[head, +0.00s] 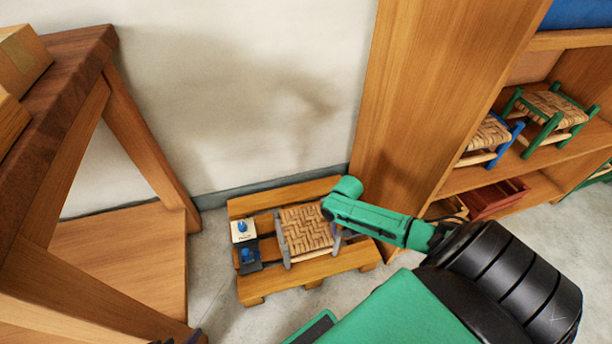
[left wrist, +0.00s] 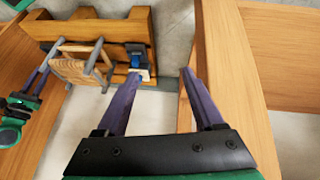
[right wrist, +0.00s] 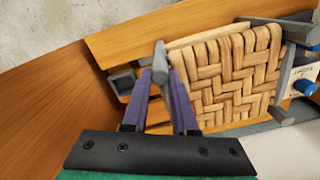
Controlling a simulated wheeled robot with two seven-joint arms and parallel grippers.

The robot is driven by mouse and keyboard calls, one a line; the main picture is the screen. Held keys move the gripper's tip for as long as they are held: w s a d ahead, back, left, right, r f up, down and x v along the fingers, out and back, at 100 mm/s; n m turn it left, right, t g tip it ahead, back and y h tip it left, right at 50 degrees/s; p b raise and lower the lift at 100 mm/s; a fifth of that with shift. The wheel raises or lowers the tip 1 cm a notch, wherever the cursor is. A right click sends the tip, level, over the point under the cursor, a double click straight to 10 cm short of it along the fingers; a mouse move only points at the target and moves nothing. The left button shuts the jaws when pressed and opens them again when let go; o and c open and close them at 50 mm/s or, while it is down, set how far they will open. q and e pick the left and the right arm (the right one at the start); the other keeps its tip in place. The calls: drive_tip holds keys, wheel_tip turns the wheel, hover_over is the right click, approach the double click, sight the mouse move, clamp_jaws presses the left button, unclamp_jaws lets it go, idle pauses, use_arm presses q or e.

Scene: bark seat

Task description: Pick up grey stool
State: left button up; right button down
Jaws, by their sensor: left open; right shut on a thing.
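The grey stool (head: 305,228) has a woven straw seat and grey legs. It stands on a wooden pallet (head: 290,283) by the wall. It also shows in the left wrist view (left wrist: 80,67) and close up in the right wrist view (right wrist: 225,78). My right gripper (right wrist: 162,75) is shut on a grey leg post at the stool's side; in the head view it (head: 335,238) is at the stool's right edge, partly hidden by my arm. My left gripper (left wrist: 190,80) is open and empty, apart from the stool, with only its tips (head: 180,340) at the head view's bottom edge.
A small blue-knobbed item (head: 243,229) sits on the pallet left of the stool. A wooden table (head: 60,100) stands left. A tall shelf (head: 450,90) on the right holds a green stool (head: 550,108) and a blue stool (head: 490,137). The wall is close behind.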

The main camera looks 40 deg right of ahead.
use_arm(q)
drive_tip(key=shift+a, duration=0.1)
use_arm(e)
drive_tip(key=shift+w+r, duration=0.1)
wheel_tip(320, 180, up, 5)
drive_tip(key=p, duration=0.3)
drive_tip(key=shift+r, duration=0.2)
use_arm(q)
drive_tip(key=s+a+r+g+y+p, duration=0.1)
drive_tip(key=s+a+r+g+y, duration=0.25)
drive_tip(key=a, duration=0.25)
use_arm(e)
drive_tip(key=shift+r, duration=0.8)
use_arm(q)
drive_tip(key=s+a+f+p, duration=0.1)
drive_tip(key=s+f+p, duration=0.1)
drive_tip(key=f, duration=0.5)
drive_tip(key=s+a+f+n+p, duration=0.1)
drive_tip(key=a+f+p, duration=0.1)
drive_tip(key=f, duration=0.6)
drive_tip(key=shift+s+p, duration=0.4)
drive_tip(key=shift+p, duration=0.5)
use_arm(e)
wheel_tip(320, 180, up, 13)
